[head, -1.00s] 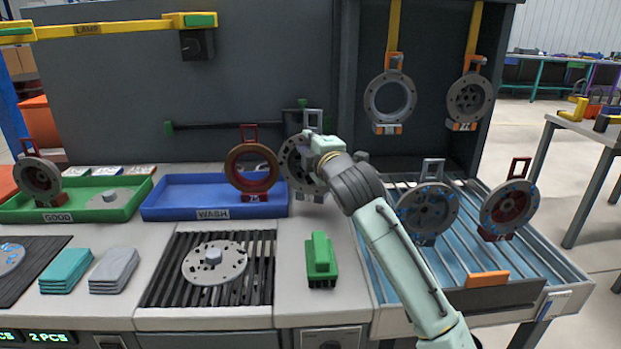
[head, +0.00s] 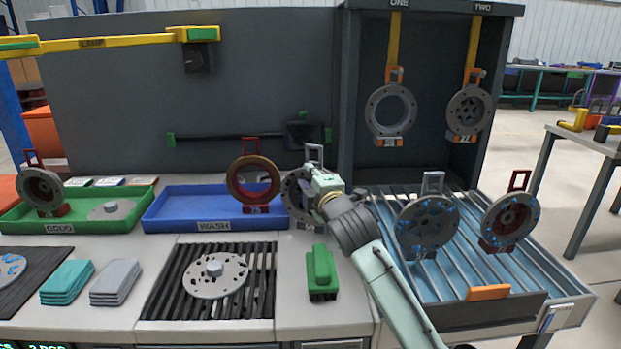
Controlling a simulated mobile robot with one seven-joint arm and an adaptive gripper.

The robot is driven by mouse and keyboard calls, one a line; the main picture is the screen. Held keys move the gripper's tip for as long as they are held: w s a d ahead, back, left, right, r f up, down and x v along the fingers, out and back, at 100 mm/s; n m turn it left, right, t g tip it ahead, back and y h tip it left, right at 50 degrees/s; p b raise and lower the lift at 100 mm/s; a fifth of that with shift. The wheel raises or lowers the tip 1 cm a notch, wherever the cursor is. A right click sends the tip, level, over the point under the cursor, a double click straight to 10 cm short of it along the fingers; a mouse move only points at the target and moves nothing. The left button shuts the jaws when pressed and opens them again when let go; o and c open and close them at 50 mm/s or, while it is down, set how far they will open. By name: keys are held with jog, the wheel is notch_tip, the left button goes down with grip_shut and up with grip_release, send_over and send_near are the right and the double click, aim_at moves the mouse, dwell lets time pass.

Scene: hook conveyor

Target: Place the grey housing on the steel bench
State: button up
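The grey housing (head: 293,194), a round flanged disc with a grey handle on top, stands upright at the right end of the blue wash tray. My gripper (head: 322,182) is at its right side and appears shut on it; the fingers are mostly hidden. The housing's foot is low over the pale grey bench top (head: 345,275); I cannot tell whether it touches.
A red-brown housing (head: 232,182) stands in the blue wash tray (head: 180,227), close left of the grey one. A green brush (head: 320,272) lies in front. At right, a roller rack (head: 450,270) holds two blue-marked housings. Two more housings hang on hooks above it.

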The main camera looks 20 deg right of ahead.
jog(key=o, duration=0.3)
jog(key=shift+r, duration=0.15)
